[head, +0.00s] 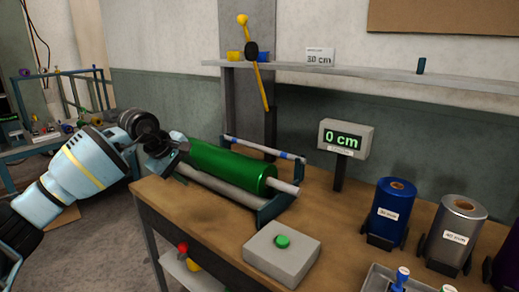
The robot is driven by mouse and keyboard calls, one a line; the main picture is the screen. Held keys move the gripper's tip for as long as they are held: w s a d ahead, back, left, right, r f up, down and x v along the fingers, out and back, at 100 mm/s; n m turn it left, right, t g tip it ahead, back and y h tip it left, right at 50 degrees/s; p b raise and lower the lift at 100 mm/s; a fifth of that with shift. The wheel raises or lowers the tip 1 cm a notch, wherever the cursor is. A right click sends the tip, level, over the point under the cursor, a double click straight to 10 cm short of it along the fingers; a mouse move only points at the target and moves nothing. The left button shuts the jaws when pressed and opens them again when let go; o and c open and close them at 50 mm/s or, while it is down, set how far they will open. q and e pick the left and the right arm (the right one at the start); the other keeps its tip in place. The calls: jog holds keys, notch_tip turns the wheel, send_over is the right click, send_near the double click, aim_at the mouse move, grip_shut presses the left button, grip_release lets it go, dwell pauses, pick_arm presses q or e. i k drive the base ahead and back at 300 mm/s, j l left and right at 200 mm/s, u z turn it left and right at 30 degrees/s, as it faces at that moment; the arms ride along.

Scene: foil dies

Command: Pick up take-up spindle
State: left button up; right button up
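A green roll (225,166) sits on a grey spindle (285,187) in a dark blue-green stand on the wooden table. A thinner pale bar with blue bands (265,148) runs behind the roll, and a plain grey roller (218,191) lies in front of it. I cannot tell for certain which of these is the take-up spindle. My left gripper (172,155) is at the left end of the green roll and hides that end. Its fingers are dark and small here, so whether they are open or touching anything is unclear. My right gripper is not in view.
A grey box with a green button (282,241) stands in front of the stand. A display reading 0 cm (345,138) stands behind right. Blue (391,206) and silver (457,232) rolls and a tray (378,281) occupy the table's right side. A shelf (390,79) runs above.

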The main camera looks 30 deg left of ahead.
aim_at(284, 155)
jog(key=i+j, duration=0.15)
jog(key=i, duration=0.45)
jog(key=i+j, duration=0.1)
jog(key=i, duration=0.5)
